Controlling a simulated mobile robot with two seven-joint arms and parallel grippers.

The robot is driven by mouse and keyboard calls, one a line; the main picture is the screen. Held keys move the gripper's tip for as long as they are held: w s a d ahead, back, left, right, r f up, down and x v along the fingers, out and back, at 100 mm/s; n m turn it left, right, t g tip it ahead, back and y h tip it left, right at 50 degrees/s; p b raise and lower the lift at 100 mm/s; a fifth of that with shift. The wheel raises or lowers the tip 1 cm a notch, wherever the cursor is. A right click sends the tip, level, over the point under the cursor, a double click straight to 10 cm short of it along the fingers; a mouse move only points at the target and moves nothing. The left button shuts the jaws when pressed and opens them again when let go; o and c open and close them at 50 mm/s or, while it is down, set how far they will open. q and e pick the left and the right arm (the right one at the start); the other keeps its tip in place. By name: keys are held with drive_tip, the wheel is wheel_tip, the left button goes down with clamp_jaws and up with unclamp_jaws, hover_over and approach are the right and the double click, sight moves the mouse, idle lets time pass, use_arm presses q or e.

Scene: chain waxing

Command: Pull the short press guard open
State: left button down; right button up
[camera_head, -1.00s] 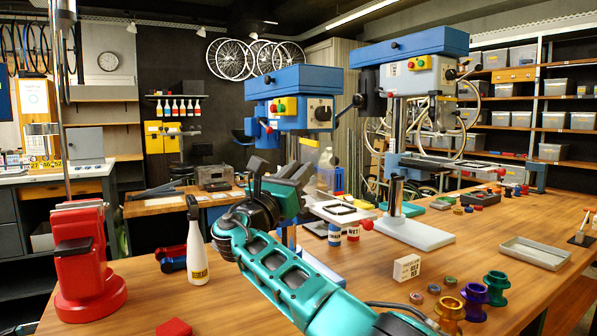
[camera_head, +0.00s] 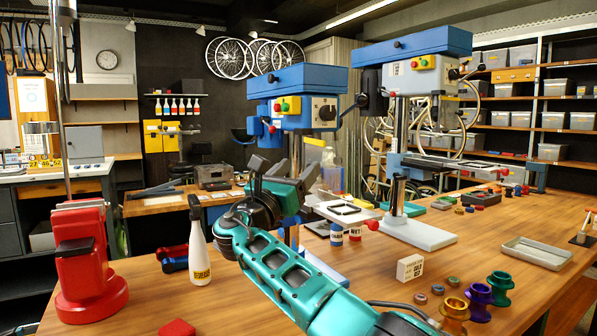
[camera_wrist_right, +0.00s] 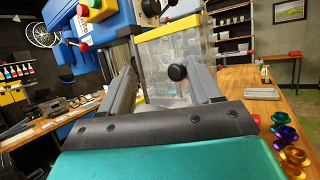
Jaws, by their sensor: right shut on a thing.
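The short press (camera_head: 297,83) has a blue head and stands in the middle of the bench. Its guard (camera_head: 331,178) is a clear panel with a yellow top strip, partly hidden behind my right gripper in the head view. In the right wrist view the guard (camera_wrist_right: 176,48) stands right ahead, with a black knob (camera_wrist_right: 177,72) on its face. My right gripper (camera_head: 282,168) is at the guard; its two fingers (camera_wrist_right: 168,84) lie either side of the knob and are shut on it. The exact contact is hard to see. My left gripper is not in view.
A taller blue press (camera_head: 420,70) stands behind to the right. Colored spools (camera_head: 478,300), a small white box (camera_head: 410,267) and a metal tray (camera_head: 537,253) lie to the right.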

drive_tip(key=shift+w+r, duration=0.1)
drive_tip(key=shift+r, duration=0.15)
drive_tip(key=b+v, duration=0.1)
drive_tip(key=v, duration=1.2)
drive_tip(key=shift+f+b, duration=0.3)
drive_tip(key=shift+b, duration=0.1)
drive_tip(key=shift+d, duration=0.15)
drive_tip(key=shift+c, duration=0.2)
